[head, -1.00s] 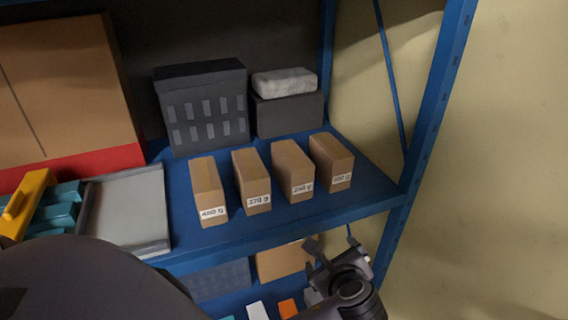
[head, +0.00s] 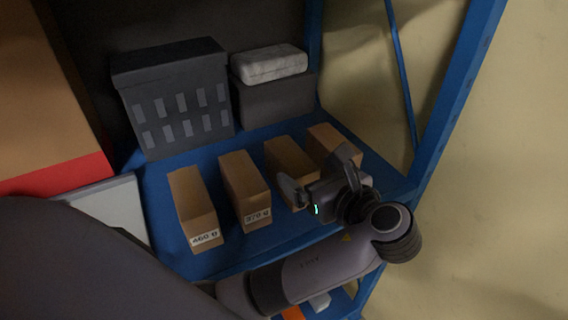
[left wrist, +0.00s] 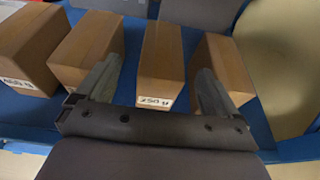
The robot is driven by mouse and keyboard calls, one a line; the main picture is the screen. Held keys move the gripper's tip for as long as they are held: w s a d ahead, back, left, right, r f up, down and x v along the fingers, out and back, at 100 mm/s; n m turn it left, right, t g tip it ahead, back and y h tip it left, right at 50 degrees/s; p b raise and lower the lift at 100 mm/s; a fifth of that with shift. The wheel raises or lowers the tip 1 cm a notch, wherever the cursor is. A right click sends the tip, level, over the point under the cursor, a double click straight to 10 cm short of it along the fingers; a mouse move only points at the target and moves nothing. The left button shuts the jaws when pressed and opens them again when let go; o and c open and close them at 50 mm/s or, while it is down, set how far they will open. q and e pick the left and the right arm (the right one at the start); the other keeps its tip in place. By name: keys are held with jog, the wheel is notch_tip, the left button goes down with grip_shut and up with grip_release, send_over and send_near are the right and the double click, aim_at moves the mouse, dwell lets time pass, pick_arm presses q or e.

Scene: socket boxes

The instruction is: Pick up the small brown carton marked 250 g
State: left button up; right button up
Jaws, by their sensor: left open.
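The small brown carton marked 250 g (head: 288,157) stands third from the left in a row of similar cartons on the blue shelf. In the head view its label is hidden behind my left gripper (head: 318,172). In the left wrist view the carton (left wrist: 162,55) stands upright with its 250 g label facing me. My left gripper (left wrist: 158,72) is open and empty, its two fingers at the near end of this carton, one to either side. I cannot tell whether either finger touches a carton. My right gripper is not in view.
Cartons marked 460 g (head: 193,205) and 370 g (head: 245,187) stand to the left. Another carton (head: 327,138) stands close on the right. A dark slotted crate (head: 180,105) and a grey box (head: 275,100) are behind. A blue post (head: 455,90) bounds the right.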

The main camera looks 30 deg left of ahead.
aim_at(300, 164)
pick_arm(q)
jog(key=x, duration=0.7)
jog(key=shift+w+f, duration=0.2)
jog(key=shift+f, duration=0.05)
jog(key=c, duration=1.2)
jog(key=shift+r, duration=0.1)
jog(key=shift+c, duration=0.2)
